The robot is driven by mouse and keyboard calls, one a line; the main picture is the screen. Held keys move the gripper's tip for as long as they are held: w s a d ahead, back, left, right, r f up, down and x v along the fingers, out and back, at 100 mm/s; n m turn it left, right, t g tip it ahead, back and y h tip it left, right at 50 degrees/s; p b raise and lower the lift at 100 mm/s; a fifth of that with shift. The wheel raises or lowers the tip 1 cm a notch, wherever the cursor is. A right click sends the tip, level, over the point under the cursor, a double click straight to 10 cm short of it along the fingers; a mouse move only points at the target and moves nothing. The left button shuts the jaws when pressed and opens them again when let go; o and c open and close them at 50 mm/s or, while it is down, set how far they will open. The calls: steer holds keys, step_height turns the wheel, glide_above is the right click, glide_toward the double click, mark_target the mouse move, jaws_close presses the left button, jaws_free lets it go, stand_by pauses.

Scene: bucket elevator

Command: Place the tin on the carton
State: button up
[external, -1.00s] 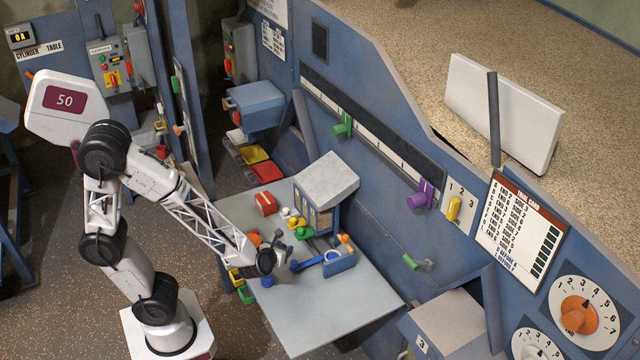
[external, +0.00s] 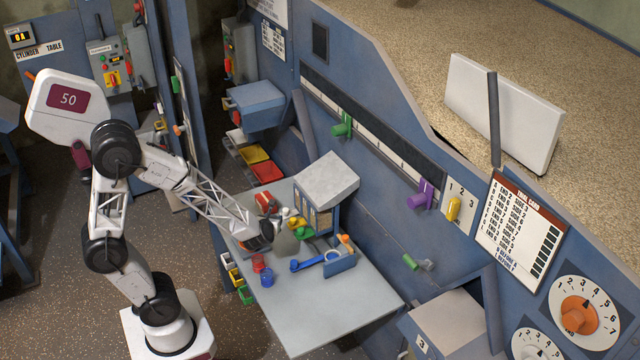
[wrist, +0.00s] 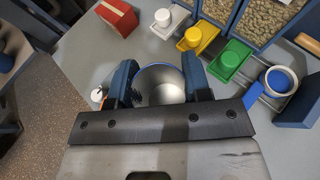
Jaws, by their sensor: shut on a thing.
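My gripper (wrist: 160,82) is shut on the tin (wrist: 160,88), a round, silvery metal can with a bluish rim, which sits between the two dark blue fingers in the wrist view. The carton (wrist: 118,16), a small red box, lies on the grey table ahead and to the left of the tin in that view, apart from it. In the external view, the carton (external: 266,202) lies near the table's far left edge. My gripper (external: 266,232) is just in front of it there, and the tin is largely hidden by my wrist.
A blue-handled round piece (wrist: 278,80) lies farther right. The front table (external: 320,310) is clear.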

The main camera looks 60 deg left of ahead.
steer(key=s+a+n+g+y, duration=0.1)
steer(key=s+a+n+g, duration=0.1)
steer(key=a, duration=0.9)
steer(key=s+a+n+g+y, duration=0.1)
steer(key=s+a+n+g, duration=0.1)
steer(key=a, duration=0.9)
steer(key=shift+y, duration=0.3)
steer(key=f, duration=0.5)
steer(key=shift+s+a+f, duration=0.1)
steer(key=shift+a, duration=0.2)
glide_above(265, 196)
steer(key=shift+f, duration=0.7)
steer(key=shift+f, duration=0.1)
steer(key=shift+f, duration=1.7)
steer(key=shift+f, duration=0.1)
